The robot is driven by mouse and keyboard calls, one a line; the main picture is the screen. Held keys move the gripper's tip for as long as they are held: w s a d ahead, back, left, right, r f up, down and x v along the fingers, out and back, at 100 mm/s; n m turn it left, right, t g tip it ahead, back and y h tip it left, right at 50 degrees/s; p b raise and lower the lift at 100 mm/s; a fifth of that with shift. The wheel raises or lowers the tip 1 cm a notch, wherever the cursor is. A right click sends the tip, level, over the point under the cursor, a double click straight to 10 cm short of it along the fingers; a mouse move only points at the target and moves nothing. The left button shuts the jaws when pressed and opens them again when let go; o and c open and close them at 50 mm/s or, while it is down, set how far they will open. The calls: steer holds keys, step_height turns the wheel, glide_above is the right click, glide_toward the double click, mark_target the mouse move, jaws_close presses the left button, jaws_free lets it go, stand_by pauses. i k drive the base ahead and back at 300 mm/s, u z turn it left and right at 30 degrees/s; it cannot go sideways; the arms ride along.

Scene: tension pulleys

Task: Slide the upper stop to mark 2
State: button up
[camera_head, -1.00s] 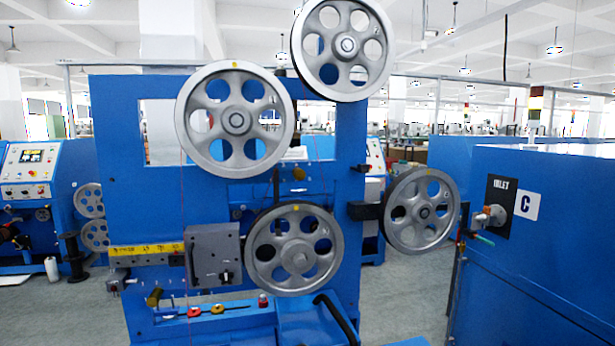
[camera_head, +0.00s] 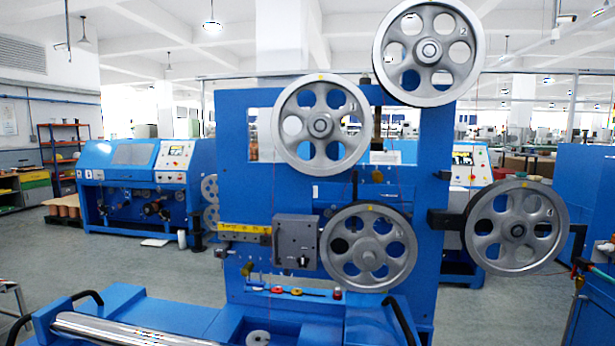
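The blue pulley machine (camera_head: 270,105) stands at the centre right with several grey spoked wheels. A wheel (camera_head: 323,124) is at its upper left, another (camera_head: 428,52) at the top right, one (camera_head: 368,247) at the lower middle and one (camera_head: 516,227) out to the right. A yellow scale strip (camera_head: 245,229) runs along a rail left of a grey box (camera_head: 296,240) with a dark knob. Its marks are too small to read. A dark upright piece (camera_head: 377,128) shows behind the upper wheels. I cannot tell which part is the upper stop. My gripper is not in view.
A low blue unit with a shiny metal roller (camera_head: 130,330) and black handles fills the lower left foreground. A blue cabinet (camera_head: 590,210) stands at the right edge. Another blue machine (camera_head: 145,185) is at the back left. Open grey floor (camera_head: 100,262) lies between.

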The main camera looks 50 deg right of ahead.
mark_target(378, 177)
steer(key=u, duration=1.7)
steer(key=k, duration=1.05)
steer(key=z, duration=1.9)
